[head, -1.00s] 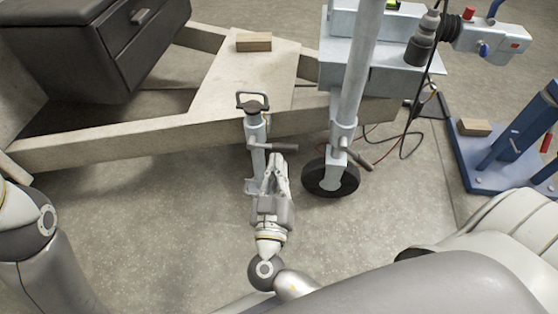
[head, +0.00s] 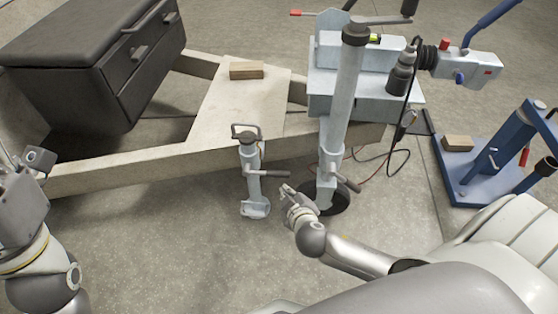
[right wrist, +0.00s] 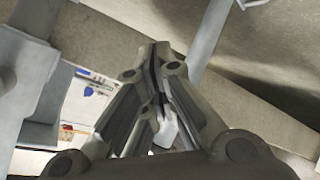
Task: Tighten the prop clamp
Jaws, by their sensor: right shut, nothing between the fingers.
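The prop stand (head: 253,185) is a pale grey upright tube with a looped top handle and a foot on the floor, beside the trailer frame. My right gripper (head: 287,189) is shut and empty, low between the prop stand and the jockey wheel post, apart from the lever. It also shows shut in the right wrist view (right wrist: 155,55), below a beam. My left arm is at the left edge; its fingers are not clear.
The jockey wheel post (head: 338,110) stands right of the prop, with its own clamp lever (head: 346,184) and a black wheel (head: 338,200) partly behind my right arm. A wooden block (head: 247,71) lies on the frame (head: 110,169). A blue stand (head: 487,180) and cables are at right.

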